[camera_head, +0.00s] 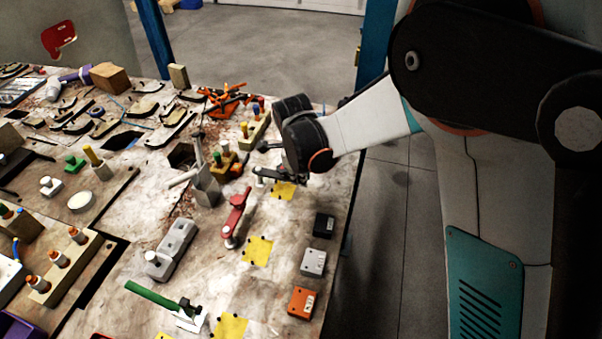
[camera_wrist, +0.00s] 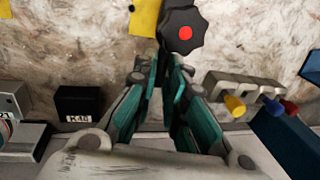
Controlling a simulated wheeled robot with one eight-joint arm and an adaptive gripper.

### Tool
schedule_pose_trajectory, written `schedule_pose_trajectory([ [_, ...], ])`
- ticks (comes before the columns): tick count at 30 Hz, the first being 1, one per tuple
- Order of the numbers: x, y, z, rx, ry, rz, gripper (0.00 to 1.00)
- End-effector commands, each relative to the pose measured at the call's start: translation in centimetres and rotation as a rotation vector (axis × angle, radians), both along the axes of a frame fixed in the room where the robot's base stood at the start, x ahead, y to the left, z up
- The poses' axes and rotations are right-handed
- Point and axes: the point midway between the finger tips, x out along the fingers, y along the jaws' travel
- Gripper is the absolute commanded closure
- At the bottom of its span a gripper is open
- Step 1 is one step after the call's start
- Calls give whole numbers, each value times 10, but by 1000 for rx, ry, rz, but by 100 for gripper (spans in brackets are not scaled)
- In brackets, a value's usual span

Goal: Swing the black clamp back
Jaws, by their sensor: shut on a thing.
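The black clamp (camera_head: 262,173) is on the worn table near its right edge, by a yellow patch (camera_head: 283,190). In the wrist view its black knob with a red centre (camera_wrist: 184,32) is just beyond my fingertips. My gripper (camera_wrist: 168,62) has its teal fingers drawn together at the tips, shut on the clamp's arm, which the fingers mostly hide. In the head view my dark wrist covers much of the gripper (camera_head: 275,172) and part of the clamp.
A red clamp (camera_head: 236,215) and a green clamp (camera_head: 155,295) are nearer the viewer. Black (camera_head: 324,224), grey (camera_head: 313,262) and orange (camera_head: 302,302) boxes line the right edge. A block with coloured pegs (camera_wrist: 240,88) is close right of my fingers in the wrist view.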

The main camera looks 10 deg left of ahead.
Motion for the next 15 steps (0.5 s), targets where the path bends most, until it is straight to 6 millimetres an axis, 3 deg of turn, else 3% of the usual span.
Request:
schedule_pose_trajectory([
  [11, -2, 1, 0, 3, 3, -7, 100],
  [12, -2, 1, 0, 3, 3, -7, 82],
  [14, -2, 1, 0, 2, 3, -6, 69],
  [15, -2, 1, 0, 2, 3, -6, 69],
])
